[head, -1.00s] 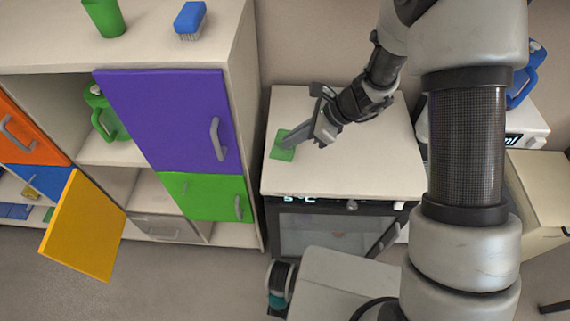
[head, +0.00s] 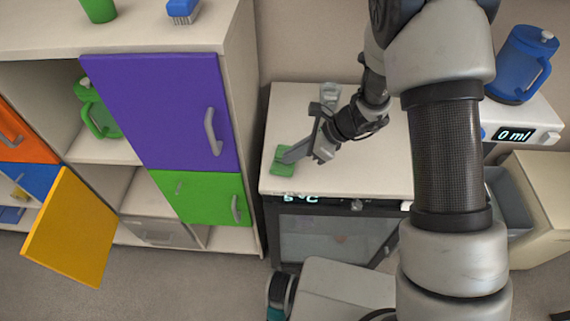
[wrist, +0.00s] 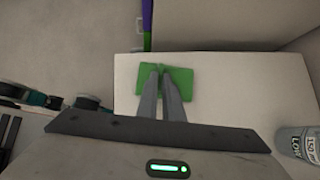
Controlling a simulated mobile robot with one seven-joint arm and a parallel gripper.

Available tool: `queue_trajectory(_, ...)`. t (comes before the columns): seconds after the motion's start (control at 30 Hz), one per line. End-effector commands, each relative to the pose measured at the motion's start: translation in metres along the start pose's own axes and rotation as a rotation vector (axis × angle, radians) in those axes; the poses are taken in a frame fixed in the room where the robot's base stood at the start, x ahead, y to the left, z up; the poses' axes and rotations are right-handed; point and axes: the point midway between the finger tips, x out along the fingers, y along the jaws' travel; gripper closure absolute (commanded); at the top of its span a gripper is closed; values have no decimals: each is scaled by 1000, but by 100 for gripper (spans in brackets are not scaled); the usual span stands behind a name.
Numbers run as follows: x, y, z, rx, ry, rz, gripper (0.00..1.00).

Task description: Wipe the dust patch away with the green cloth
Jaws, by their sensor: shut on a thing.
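The green cloth (head: 283,166) lies at the left part of the white top (head: 340,178) of a low cabinet, near its left edge. My gripper (head: 284,158) is shut on the cloth and points down and left onto it. In the wrist view, the fingers of my gripper (wrist: 160,70) pinch the middle of the green cloth (wrist: 181,78), which spreads to both sides and is bunched between the tips. I cannot make out a dust patch in either view; the cloth or my arm may hide it.
A clear labelled container (wrist: 297,142) stands on the same top, behind my gripper in the head view (head: 331,92). An open yellow door (head: 70,228) juts from the shelf unit at left. A blue jug (head: 522,65) stands on a scale (head: 517,134) at right.

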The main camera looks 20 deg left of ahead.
Motion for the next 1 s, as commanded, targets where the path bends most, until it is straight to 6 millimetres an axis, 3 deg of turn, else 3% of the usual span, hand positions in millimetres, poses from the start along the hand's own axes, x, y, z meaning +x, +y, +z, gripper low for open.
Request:
queue_trajectory(0.73, 3, 0, -3, 1, 0, -1, 100)
queue_trajectory(0.8, 3, 0, -3, 1, 0, 0, 87)
queue_trajectory(0.93, 3, 0, -3, 1, 0, 0, 87)
queue_trajectory(1.0, 3, 0, -3, 1, 0, 0, 79)
